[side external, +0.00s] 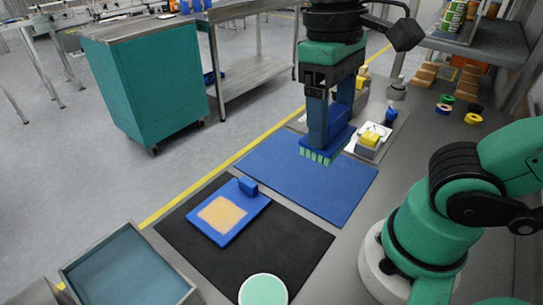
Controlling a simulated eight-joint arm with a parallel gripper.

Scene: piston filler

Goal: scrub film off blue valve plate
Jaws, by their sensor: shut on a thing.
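The blue valve plate (242,221) lies flat on a black mat (292,246). A pale orange square of film (221,213) covers much of its top, and a small blue block (248,186) stands at its far right corner. My gripper (330,128) points down over the far part of the blue mat (290,176). It is shut on a blue brush (338,137) with pale green bristles facing down. The brush is apart from the plate, behind and to the right of it. Whether the bristles touch the mat is hard to tell.
A grey-walled tray (128,262) is at the front left, and a pale green disc (263,289) is at the front edge. A yellow sponge-like block (370,139) on a holder is right of the brush. Tape rolls (473,119) lie farther right. A teal cabinet (148,85) stands behind.

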